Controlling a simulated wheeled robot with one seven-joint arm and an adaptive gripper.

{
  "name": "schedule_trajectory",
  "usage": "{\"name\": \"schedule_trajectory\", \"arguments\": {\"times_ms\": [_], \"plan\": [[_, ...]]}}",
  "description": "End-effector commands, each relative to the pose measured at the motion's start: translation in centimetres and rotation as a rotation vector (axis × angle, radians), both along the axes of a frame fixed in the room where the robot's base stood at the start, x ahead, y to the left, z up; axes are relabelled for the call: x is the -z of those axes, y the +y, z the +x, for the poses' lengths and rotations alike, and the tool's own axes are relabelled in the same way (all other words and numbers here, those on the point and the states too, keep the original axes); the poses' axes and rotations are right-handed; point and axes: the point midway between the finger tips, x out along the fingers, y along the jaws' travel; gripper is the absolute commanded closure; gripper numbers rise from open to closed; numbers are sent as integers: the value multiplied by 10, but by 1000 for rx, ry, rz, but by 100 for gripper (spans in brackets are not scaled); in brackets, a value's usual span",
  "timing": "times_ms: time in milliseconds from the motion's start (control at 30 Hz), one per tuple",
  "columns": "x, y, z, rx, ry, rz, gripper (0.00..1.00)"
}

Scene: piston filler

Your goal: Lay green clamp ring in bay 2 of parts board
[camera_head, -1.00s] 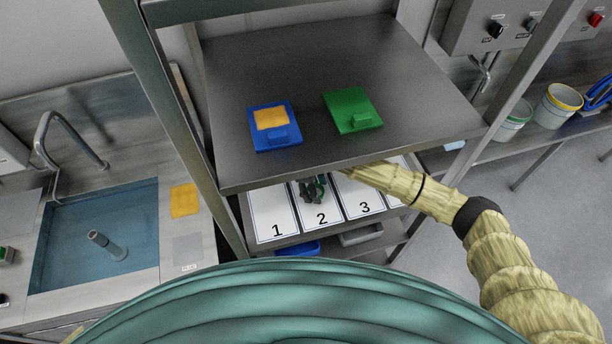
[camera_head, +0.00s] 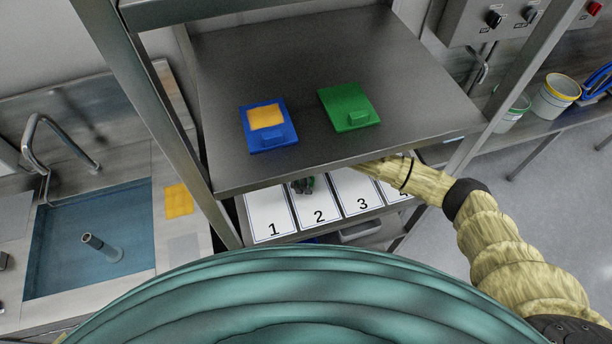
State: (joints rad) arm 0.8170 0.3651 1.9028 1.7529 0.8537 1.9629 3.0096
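The parts board shows on the lower shelf as white numbered bays: bay 1 (camera_head: 268,214), bay 2 (camera_head: 318,212), bay 3 (camera_head: 360,203) and bay 4 at the right, partly behind my arm. My arm reaches in from the right, under the upper shelf. A small dark shape, which looks like my gripper's fingers (camera_head: 302,187), shows at the back of bay 2, just below the upper shelf's front edge. A bit of green (camera_head: 310,184) shows at it, perhaps the green clamp ring. The shelf hides most of the gripper, so its grip and any contact with the board cannot be made out.
The upper shelf (camera_head: 420,105) overhangs the board and holds a blue case with an orange panel (camera_head: 267,118) and a green case (camera_head: 347,108). A shelf upright stands at the left. A sink (camera_head: 90,240) lies further left, and buckets (camera_head: 553,98) stand at the right.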

Motion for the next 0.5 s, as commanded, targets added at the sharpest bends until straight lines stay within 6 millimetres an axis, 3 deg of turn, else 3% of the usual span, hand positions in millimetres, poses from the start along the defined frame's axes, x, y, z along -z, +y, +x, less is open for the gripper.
{"name": "schedule_trajectory", "arguments": {"times_ms": [500], "plan": [[-9,3,0,0,-1,3,25]]}}
